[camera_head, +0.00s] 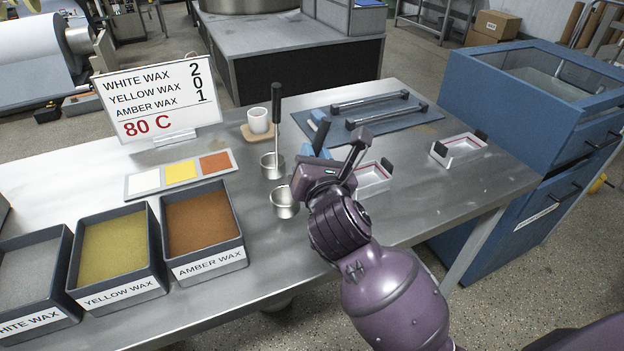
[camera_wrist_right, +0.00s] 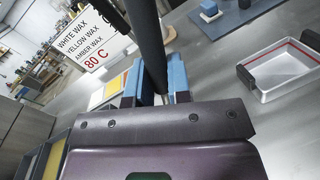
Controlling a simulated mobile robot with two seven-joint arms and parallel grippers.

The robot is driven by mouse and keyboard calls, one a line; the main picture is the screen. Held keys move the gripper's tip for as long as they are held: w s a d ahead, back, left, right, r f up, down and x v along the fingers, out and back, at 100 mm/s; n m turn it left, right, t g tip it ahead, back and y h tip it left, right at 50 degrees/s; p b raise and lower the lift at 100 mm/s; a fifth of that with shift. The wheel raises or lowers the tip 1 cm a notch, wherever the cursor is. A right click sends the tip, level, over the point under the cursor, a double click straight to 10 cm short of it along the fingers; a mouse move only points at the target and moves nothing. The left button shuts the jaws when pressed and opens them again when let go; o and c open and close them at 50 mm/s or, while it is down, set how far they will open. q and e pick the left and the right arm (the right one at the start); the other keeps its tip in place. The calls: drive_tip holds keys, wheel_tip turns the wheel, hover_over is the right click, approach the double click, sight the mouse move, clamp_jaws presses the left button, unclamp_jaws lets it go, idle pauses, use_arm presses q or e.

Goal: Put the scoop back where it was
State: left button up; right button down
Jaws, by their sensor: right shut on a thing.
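My right gripper (camera_head: 322,145) is shut on the dark handle of the scoop, over the middle of the table. In the right wrist view the scoop's handle (camera_wrist_right: 147,40) runs up between the two blue finger pads. In the head view a steel cup (camera_head: 284,203) shows just below and left of the gripper; its join to the held handle is hidden. Another steel cup (camera_head: 272,167), with a tall black handle (camera_head: 277,105) rising from it, stands just behind. My left gripper is out of view.
Bins of amber wax (camera_head: 206,263), yellow wax (camera_head: 120,293) and white wax stand at the left front. A sign (camera_head: 160,100) and colour card (camera_head: 150,192) are behind them. A white cup (camera_head: 258,120) and blue mat (camera_head: 420,115) lie farther back. A small tray (camera_head: 458,150) sits right.

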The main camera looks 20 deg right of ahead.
wheel_tip(320, 180, down, 5)
drive_tip(key=shift+f+b, duration=0.1)
drive_tip(key=shift+b, duration=0.65)
drive_tip(key=shift+f, duration=0.1)
drive_tip(key=shift+f, duration=0.15)
drive_tip(key=c, duration=1.1)
unclamp_jaws()
drive_tip(key=shift+o, duration=0.2)
drive_tip(key=s+a, duration=0.2)
drive_tip(key=s, duration=0.9)
drive_tip(key=shift+s+r, duration=0.25)
drive_tip(key=shift+s, duration=0.15)
